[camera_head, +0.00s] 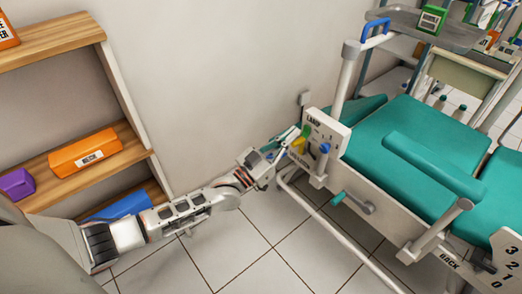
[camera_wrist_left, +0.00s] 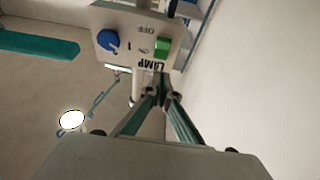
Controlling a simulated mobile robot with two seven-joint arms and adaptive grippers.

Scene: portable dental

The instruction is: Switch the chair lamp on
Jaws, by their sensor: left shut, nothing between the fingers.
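The lamp control panel (camera_head: 327,131) is a pale plate marked LAMP on the end of the teal dental chair (camera_head: 412,138). In the left wrist view the panel (camera_wrist_left: 138,22) appears upside down, with a green switch (camera_wrist_left: 162,46) beside OFF and ON marks and a blue knob (camera_wrist_left: 108,40). I cannot tell the switch's position. My left gripper (camera_head: 292,134) is shut and empty, close in front of the panel. Its teal fingers (camera_wrist_left: 160,92) meet just below the LAMP label in the wrist view; contact is not clear. My right gripper is out of view.
A wooden shelf (camera_head: 62,47) with an orange box (camera_head: 85,153) and a purple box (camera_head: 17,184) stands at left. A white rail (camera_head: 346,78) rises by the panel. A bright white disc (camera_wrist_left: 72,120) shows in the wrist view. The tiled floor below is clear.

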